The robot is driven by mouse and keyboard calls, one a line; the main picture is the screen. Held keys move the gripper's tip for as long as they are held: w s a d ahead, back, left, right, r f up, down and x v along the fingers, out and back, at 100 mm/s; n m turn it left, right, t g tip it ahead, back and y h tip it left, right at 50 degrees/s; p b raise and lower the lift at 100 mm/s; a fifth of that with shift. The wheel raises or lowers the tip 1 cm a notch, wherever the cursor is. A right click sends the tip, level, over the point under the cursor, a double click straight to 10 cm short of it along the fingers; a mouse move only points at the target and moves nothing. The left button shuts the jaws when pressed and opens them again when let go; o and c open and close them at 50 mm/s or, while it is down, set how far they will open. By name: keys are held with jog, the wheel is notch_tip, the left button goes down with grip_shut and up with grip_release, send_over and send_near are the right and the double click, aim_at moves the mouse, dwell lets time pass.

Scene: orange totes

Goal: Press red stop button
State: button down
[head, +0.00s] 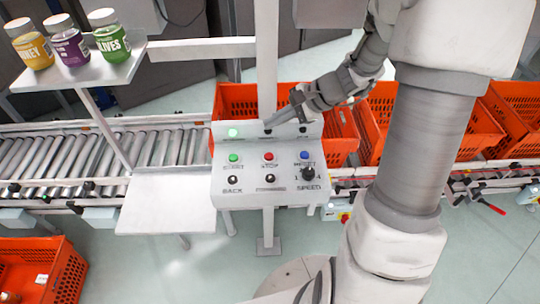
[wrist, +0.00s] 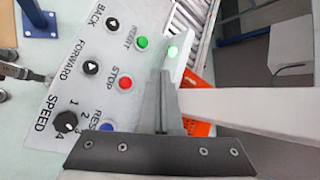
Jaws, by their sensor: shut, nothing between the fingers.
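The red stop button (head: 268,156) sits in the middle of the top row on the white control panel (head: 220,180). In the wrist view the red button (wrist: 126,83) is beside the label STOP, left of the fingers. My gripper (head: 272,121) is shut and empty, over the back edge of the panel, behind the red button in the head view. In the wrist view my gripper's fingers (wrist: 162,78) are together and appear apart from the button. Nothing covers the button.
A green button (head: 233,157) and a blue button (head: 304,155) flank the red one. Black knobs (head: 307,173) lie below. A lit green lamp (head: 233,132) and a white post (head: 266,60) stand behind. Orange totes (head: 343,125) and a shelf of jars (head: 85,70) are nearby.

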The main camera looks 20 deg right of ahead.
jog(key=shift+f, duration=0.15)
dwell(0.3)
jog(key=b, duration=0.6)
send_over(273, 156)
notch_tip(273, 156, down, 8)
jog(key=shift+d+r, duration=0.1)
jog(key=shift+r, duration=0.1)
jog(key=shift+f+b, duration=0.4)
jog(key=shift+f, duration=0.15)
dwell(1.1)
jog(key=shift+f+b, duration=0.45)
jog(key=shift+b, duration=0.1)
jog(key=shift+f+b, duration=0.4)
jog(key=shift+b, duration=0.1)
dwell(0.4)
dwell(0.4)
jog(key=shift+r+p, duration=0.6)
jog(key=shift+r, duration=0.25)
jog(key=shift+r, duration=0.15)
